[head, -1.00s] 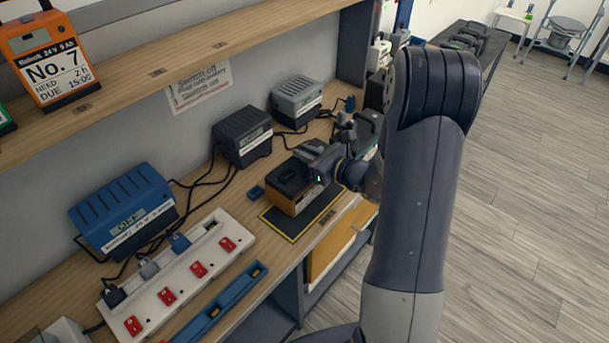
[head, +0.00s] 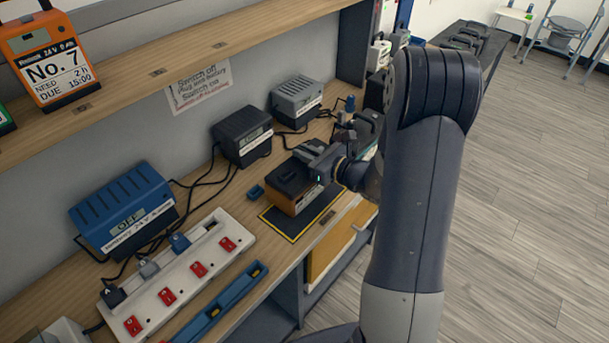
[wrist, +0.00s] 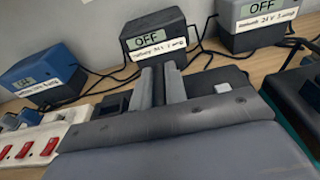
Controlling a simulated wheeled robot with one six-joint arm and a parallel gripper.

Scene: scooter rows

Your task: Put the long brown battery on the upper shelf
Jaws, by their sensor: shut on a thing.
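The long brown battery (head: 289,199), with a dark top and a brown side, is at the yellow-edged black mat (head: 276,224) on the bench. Whether its base touches the mat is hard to tell. My gripper (head: 312,160) is shut on the top of the battery, coming from the right. In the wrist view my two gripper fingers (wrist: 161,84) reach over the dark battery top (wrist: 210,84); the grip point is mostly hidden. The upper shelf (head: 190,62) runs along the wall above the bench, with bare wood in its middle.
An orange No. 7 battery (head: 48,62) stands at the shelf's left. Below are a blue charger (head: 122,208), a black charger (head: 242,135), a grey charger (head: 297,100), cables and a white power strip (head: 180,277). A blue tool (head: 215,305) lies along the bench front.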

